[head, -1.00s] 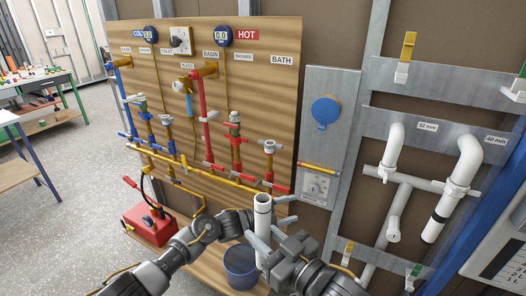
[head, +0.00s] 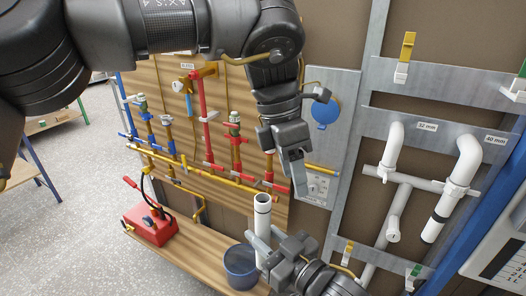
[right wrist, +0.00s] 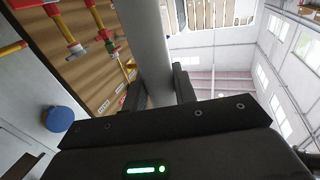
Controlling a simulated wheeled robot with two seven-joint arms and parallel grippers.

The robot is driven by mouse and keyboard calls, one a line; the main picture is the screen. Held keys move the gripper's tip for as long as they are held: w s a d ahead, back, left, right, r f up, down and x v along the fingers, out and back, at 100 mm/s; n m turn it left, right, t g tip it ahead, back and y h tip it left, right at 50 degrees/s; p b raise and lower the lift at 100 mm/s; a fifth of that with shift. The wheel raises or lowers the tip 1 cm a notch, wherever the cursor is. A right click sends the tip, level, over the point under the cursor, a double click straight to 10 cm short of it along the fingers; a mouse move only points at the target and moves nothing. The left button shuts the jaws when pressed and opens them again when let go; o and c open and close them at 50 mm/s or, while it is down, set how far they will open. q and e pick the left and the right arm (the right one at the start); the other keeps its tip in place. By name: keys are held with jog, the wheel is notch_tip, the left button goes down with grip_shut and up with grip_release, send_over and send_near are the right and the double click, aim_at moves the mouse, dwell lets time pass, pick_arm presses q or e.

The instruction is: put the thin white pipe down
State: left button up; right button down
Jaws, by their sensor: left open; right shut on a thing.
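The thin white pipe (head: 262,215) stands upright near the bottom middle of the head view. Its open top end shows, and its lower part is hidden by my right gripper. My right gripper (head: 262,246) is shut on the pipe. In the right wrist view the white pipe (right wrist: 148,45) runs up between the fingers of my right gripper (right wrist: 160,85). My left gripper (head: 298,178) is open and empty. It points down, above and a little to the right of the pipe's top, apart from it in the picture.
A dark blue bucket (head: 240,268) stands on the wooden shelf (head: 205,262), left of the pipe. A red pump box (head: 150,225) stands further left. Behind are the board with coloured pipes (head: 225,165) and a metal frame (head: 375,150) with white waste pipes (head: 462,165).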

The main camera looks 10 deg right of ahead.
aim_at(262, 198)
pick_arm(q)
jog(key=a+r, duration=0.1)
jog(key=a, duration=0.1)
jog(key=a+r+t+y, duration=0.1)
jog(key=r, duration=0.1)
jog(key=a+r+y, duration=0.1)
jog(key=a, duration=0.1)
jog(key=shift+s+a+r+t, duration=0.25)
jog(key=shift+a+r+t, duration=0.05)
jog(key=shift+r+t, duration=0.1)
notch_tip(262, 198, down, 12)
jog(key=shift+f, duration=0.1)
jog(key=c, duration=1)
jog(key=shift+c, duration=0.2)
pick_arm(e)
jog(key=c, duration=1)
grip_release()
jog(key=shift+c, duration=0.2)
jog(key=shift+f, duration=0.1)
